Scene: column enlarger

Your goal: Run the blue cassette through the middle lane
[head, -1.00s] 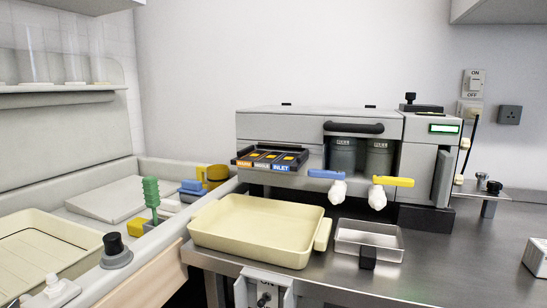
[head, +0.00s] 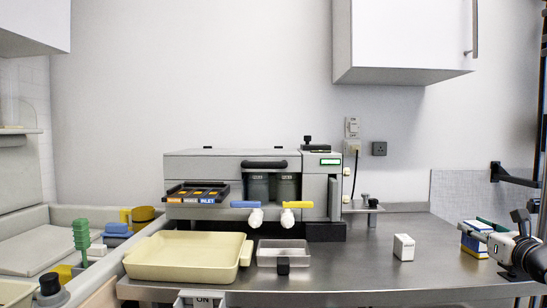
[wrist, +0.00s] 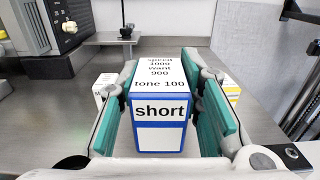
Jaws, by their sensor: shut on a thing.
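My gripper (head: 482,236) is at the right end of the counter. In the wrist view its green-padded fingers (wrist: 160,112) are shut on a blue-and-white box (wrist: 160,118) marked "short", with more print on its top. The box also shows in the head view (head: 469,246), partly hidden by the gripper. I cannot tell whether it touches the counter. The machine (head: 215,172) stands at the back, left of centre. Its black tray at the left has three lanes with orange, white and blue labels; the middle lane (head: 190,197) has the white one.
A small white box (head: 403,247) stands left of my gripper. A cream tray (head: 185,277) and a clear tray (head: 270,258) sit before the machine. Blue and yellow levers (head: 297,204) stick out of its front. The counter between machine and white box is largely clear.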

